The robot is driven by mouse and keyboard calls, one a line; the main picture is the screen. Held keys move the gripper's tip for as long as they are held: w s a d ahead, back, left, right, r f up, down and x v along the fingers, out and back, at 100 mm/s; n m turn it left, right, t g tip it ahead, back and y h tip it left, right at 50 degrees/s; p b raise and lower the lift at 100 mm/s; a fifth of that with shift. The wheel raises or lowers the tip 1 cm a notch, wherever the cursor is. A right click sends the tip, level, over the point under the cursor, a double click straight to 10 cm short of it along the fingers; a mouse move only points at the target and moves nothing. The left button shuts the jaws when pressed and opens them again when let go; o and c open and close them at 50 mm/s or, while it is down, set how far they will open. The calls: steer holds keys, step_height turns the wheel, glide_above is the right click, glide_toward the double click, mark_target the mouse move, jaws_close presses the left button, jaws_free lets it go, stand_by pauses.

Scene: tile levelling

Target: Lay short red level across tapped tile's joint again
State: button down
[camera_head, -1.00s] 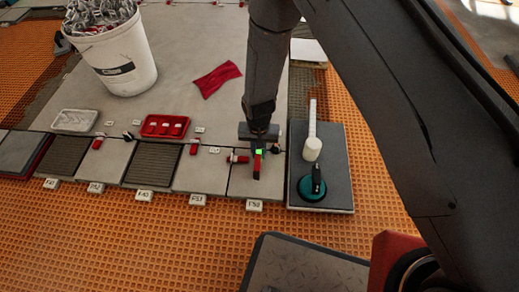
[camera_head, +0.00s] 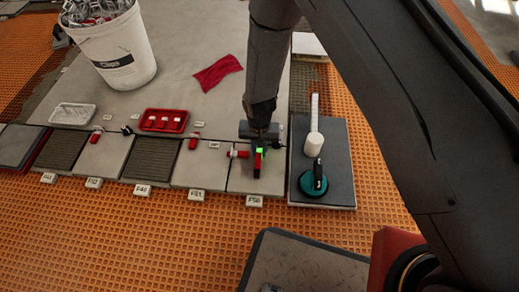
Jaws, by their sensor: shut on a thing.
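My gripper (camera_head: 259,143) points down over the near pale tile (camera_head: 248,184), which has a small label block at its front edge. It is shut on the short red level (camera_head: 257,169), whose red end shows below the jaws with a bright green patch above it. The level points toward the front edge of the tile. I cannot tell whether it touches the tile. A small red piece (camera_head: 238,154) lies sideways just left of the gripper, near the joint. The jaw tips and part of the level are hidden by the gripper.
Right of the tile, a dark slab (camera_head: 338,170) holds a white mallet (camera_head: 313,143) and a teal suction cup (camera_head: 313,184). A red tray (camera_head: 164,120), a clear tray (camera_head: 73,113), a red cloth (camera_head: 218,72) and a white bucket (camera_head: 125,55) stand behind left. Orange matting lies in front.

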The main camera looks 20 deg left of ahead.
steer(key=shift+f, duration=0.1)
steer(key=c, duration=1.6)
jaws_free()
steer(key=shift+o, duration=0.2)
steer(key=shift+r+p, duration=1.95)
steer(key=shift+r, duration=1.95)
steer(key=shift+r, duration=0.1)
